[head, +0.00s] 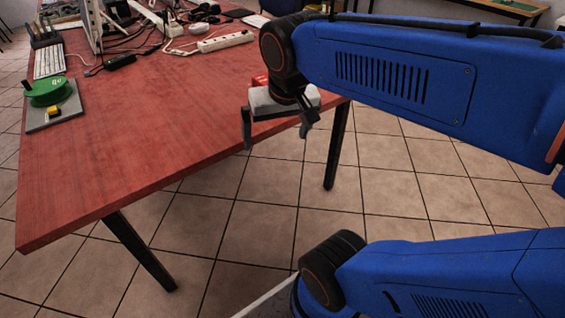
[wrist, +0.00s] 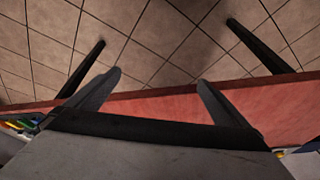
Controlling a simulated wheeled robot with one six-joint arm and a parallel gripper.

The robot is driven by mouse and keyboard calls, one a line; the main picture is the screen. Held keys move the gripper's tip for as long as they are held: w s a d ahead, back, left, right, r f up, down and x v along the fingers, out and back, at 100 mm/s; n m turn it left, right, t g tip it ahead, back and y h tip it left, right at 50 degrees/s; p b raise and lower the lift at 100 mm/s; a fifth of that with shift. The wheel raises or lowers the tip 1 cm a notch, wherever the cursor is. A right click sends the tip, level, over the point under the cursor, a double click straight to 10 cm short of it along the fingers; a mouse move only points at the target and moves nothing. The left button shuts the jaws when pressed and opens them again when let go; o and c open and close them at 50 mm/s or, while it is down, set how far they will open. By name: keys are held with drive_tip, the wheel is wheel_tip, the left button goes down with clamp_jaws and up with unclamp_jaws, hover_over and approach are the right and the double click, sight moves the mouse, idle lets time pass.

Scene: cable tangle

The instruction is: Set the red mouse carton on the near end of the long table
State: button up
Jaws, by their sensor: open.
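The long table (head: 130,150) has a reddish wood top, and its near end is bare. My gripper (head: 276,132) is open and points down by the table's right edge, with nothing seen between its fingers. In the wrist view my gripper (wrist: 157,82) has its two fingers spread across the table edge, with floor tiles beyond. A small bright red patch (head: 260,81) shows just behind my gripper in the head view. It looks like part of the red mouse carton, but my gripper hides most of it. I cannot make out the carton in the wrist view.
A green spool (head: 47,91) sits on a grey pad (head: 60,114) at the table's left edge. A white power strip (head: 226,41), a black adapter (head: 120,61) and tangled cables lie toward the far end. Tiled floor is open right of the table.

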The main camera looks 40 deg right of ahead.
drive_tip(key=s+a+f+n, duration=0.1)
drive_tip(key=s+f+n, duration=0.2)
drive_tip(key=s+f, duration=0.1)
drive_tip(key=shift+s+a+f+t+y, duration=0.3)
drive_tip(key=shift+s+a+t+y, duration=0.1)
drive_tip(key=shift+s, duration=0.1)
